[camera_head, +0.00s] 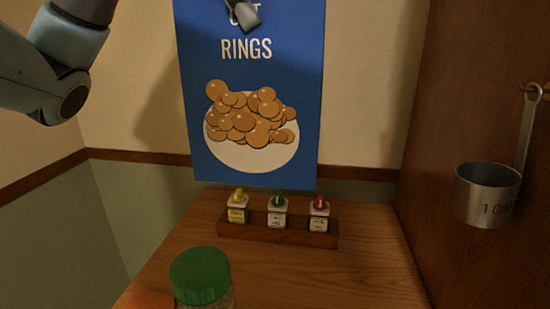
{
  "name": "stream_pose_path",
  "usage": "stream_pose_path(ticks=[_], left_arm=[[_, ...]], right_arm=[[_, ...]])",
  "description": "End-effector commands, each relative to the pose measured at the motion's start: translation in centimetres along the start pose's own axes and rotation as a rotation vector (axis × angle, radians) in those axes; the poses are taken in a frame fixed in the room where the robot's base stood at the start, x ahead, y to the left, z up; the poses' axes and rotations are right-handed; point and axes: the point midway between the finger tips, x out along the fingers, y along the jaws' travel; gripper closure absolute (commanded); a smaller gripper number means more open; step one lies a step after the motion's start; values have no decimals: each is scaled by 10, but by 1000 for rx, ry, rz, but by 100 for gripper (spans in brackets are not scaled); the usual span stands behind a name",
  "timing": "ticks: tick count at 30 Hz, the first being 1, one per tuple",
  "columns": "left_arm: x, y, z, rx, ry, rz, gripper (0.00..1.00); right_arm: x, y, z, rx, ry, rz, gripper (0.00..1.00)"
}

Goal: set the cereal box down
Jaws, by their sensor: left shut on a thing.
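The cereal box (250,85) is a tall blue box with "RINGS" lettering and a picture of round brown pieces on a white plate. It is upright in the middle of the camera_head view, and its top is cut off by the frame. My left gripper (243,14) shows only as a grey finger over the box's upper front and is shut on the box. The box's lower edge shows just above the back of the wooden counter (375,255); I cannot tell whether it touches anything. My right gripper is out of view.
A wooden rack (262,234) with three small bottles, yellow (237,207), green (277,212) and red-capped (319,214), stands below the box. A green-lidded jar (200,278) is at the front. A metal measuring cup (487,195) hangs at right. The counter's right front is clear.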

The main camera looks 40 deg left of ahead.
Motion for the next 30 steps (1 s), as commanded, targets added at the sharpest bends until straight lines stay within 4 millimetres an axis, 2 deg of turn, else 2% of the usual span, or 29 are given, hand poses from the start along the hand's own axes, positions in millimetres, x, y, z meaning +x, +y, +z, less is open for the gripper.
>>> stream_pose_path(ticks=[2,5,11,18,24,30], left_arm=[[3,0,2,0,-1,0,100],[17,0,10,-2,-4,2,100],[66,0,40,-5,-9,4,100],[126,1,74,-3,-10,5,100],[173,1,101,-3,-6,6,100],[202,0,116,-1,0,3,100]], right_arm=[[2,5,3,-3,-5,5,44],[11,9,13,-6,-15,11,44],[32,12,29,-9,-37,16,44],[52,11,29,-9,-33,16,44],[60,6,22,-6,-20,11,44],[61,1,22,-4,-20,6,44]])
